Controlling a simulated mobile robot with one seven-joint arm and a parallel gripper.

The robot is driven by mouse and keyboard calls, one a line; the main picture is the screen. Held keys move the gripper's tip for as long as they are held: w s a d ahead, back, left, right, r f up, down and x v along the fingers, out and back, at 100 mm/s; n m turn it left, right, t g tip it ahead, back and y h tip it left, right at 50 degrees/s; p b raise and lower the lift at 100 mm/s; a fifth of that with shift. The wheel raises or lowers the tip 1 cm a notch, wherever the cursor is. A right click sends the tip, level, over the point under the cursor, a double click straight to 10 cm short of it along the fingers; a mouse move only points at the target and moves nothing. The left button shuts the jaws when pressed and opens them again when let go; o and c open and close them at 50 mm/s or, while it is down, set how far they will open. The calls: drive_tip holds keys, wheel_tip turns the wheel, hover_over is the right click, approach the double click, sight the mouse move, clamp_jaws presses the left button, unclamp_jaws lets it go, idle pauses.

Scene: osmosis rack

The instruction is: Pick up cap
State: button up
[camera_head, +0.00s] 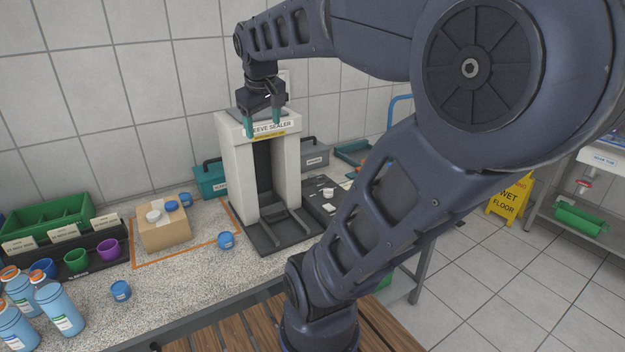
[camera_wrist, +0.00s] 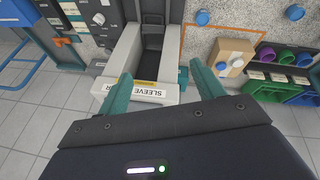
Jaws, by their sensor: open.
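My gripper (camera_head: 263,130) is open and empty, its two teal fingers hanging in front of the top of the sleeve sealer (camera_head: 224,140). The fingers also show spread in the wrist view (camera_wrist: 160,76). Several small caps or cups are in view, and I cannot tell which one is meant. A white cap (camera_head: 153,216) and a blue cap (camera_head: 171,205) are on the cardboard box (camera_head: 165,235). A white round piece (camera_head: 328,192) lies right of the sealer.
Blue bottles (camera_head: 58,305) stand at the front left, beside a black rack (camera_head: 85,262) with coloured cups and a green bin (camera_head: 50,218). A teal case (camera_head: 210,180) is behind the sealer. The speckled counter (camera_head: 185,280) is clear at its front middle.

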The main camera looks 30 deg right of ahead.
drive_tip(key=w+d+r+n+h, duration=0.1)
drive_tip(key=w+d+n, duration=0.2)
drive_tip(key=w, duration=0.4)
drive_tip(key=w+d+r+n+g, duration=0.1)
drive_tip(key=w+d+n, duration=0.2)
drive_tip(key=w+d, duration=0.3)
drive_tip(key=w+d+r+n+g+h, duration=0.1)
drive_tip(key=w+d+n, duration=0.2)
drive_tip(key=w, duration=0.7)
drive_tip(key=shift+w+d+r+n+h, duration=0.15)
drive_tip(key=shift+w+d+n+h, duration=0.15)
drive_tip(key=shift+d, duration=0.35)
drive_tip(key=w+d+f+n+g, duration=0.1)
drive_tip(key=w+d+f+n, duration=0.25)
drive_tip(key=w+d, duration=0.55)
drive_tip(key=w+d+f+n, duration=0.3)
drive_tip(key=w+d+n, duration=0.15)
drive_tip(key=d, duration=0.75)
drive_tip(key=f, duration=2.4)
drive_tip(key=d+f, duration=0.1)
drive_tip(key=f, duration=1.1)
drive_tip(key=shift+w, duration=0.4)
drive_tip(key=shift+x, duration=2.45)
drive_tip(key=shift+d+r, duration=0.1)
drive_tip(key=shift+c, duration=0.5)
drive_tip(key=c, duration=1)
